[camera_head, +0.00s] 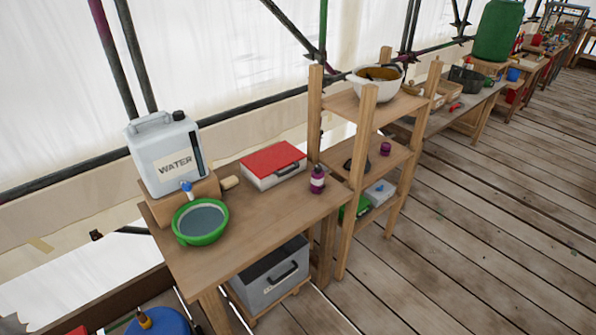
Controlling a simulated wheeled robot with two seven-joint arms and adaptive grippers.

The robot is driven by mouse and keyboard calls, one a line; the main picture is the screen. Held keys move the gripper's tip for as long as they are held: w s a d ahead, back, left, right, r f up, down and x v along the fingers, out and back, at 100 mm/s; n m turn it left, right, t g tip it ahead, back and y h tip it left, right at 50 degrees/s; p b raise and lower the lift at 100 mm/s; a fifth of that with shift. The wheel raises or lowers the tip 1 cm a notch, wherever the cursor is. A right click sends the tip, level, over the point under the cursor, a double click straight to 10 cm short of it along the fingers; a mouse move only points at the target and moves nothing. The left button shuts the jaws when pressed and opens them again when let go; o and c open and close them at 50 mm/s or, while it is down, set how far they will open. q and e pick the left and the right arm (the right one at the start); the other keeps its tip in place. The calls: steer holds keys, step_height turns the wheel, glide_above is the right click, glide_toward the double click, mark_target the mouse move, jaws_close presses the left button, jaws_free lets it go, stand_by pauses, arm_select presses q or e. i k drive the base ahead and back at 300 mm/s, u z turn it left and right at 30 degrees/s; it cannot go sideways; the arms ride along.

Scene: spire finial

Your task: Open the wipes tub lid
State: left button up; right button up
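No thing in the head view is clearly marked as a wipes tub. A white case with a red lid (273,164) lies on the wooden table, its lid shut and a dark handle on its front. A small white and blue container (380,191) sits on the lower shelf of the wooden rack, too small to make out its lid. A purple bottle with a pale label (317,180) stands at the table's right edge. Neither of my grippers is in view.
A water canister (164,153) stands on a wooden block above a green basin (200,221). A grey metal box (271,275) is under the table (240,240). The wooden rack (341,200) stands right of the table. Open plank floor (470,240) lies to the right.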

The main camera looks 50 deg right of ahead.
mark_target(267, 161)
steer(key=z, duration=1.55)
